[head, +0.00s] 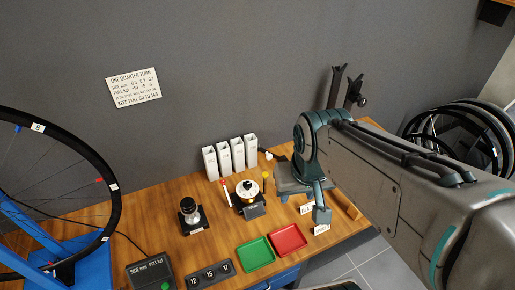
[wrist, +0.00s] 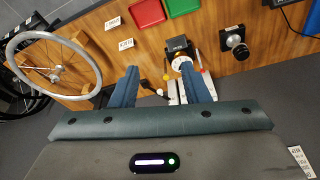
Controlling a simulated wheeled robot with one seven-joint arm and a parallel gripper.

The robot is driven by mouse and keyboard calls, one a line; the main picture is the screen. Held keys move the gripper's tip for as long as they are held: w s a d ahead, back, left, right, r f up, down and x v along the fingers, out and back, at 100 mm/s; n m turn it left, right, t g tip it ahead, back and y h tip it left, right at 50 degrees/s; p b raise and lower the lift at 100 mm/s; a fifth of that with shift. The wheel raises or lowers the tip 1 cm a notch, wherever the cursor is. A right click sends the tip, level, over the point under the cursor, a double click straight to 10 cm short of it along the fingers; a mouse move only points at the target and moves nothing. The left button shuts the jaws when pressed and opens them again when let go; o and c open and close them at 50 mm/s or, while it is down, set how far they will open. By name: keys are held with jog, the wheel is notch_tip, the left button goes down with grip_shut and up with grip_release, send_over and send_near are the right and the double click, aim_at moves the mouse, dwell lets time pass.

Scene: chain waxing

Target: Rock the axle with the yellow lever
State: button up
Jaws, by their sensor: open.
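A small device with a white dial and black hub (head: 248,190) stands on the wooden bench; I take the hub as the axle. A yellow-tipped lever (head: 265,176) rises at its right and a red-tipped lever (head: 226,186) at its left. In the wrist view the device (wrist: 180,61) lies just beyond my fingertips, with the yellow tip (wrist: 166,77) between the fingers and the red tip (wrist: 202,71) by the right finger. My gripper (head: 303,203) is open and empty, to the right of the device in the head view. I see no contact with either lever.
Several white boxes (head: 231,157) stand behind the device. A black knobbed unit (head: 191,214) is to its left. Green (head: 256,254) and red (head: 288,240) trays lie in front, with a number display (head: 210,274). A bicycle wheel (head: 115,200) in a blue stand fills the left.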

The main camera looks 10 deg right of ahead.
jog(key=shift+w+d, duration=0.1)
jog(key=c, duration=0.5)
jog(key=shift+w+d+f, duration=0.2)
jog(key=shift+w+f, duration=0.05)
jog(key=shift+f, duration=0.05)
grip_shut()
jog(key=w+d+f+m+t+h+b, duration=0.1)
jog(key=w+d+f+m+t, duration=0.1)
jog(key=w+d+f, duration=0.4)
jog(key=w+d+f+m+t+b, duration=0.2)
jog(key=w+d+f+m, duration=0.1)
jog(key=w+f, duration=0.5)
notch_tip(320, 180, down, 13)
jog(key=w+a+m+t+y+b, duration=0.1)
jog(key=a+m+t+y+b, duration=0.1)
jog(key=m+t+y, duration=0.5)
jog(key=shift+w+a+m+b, duration=0.15)
jog(key=shift+w+m+b, duration=0.15)
jog(key=shift+m+b, duration=0.35)
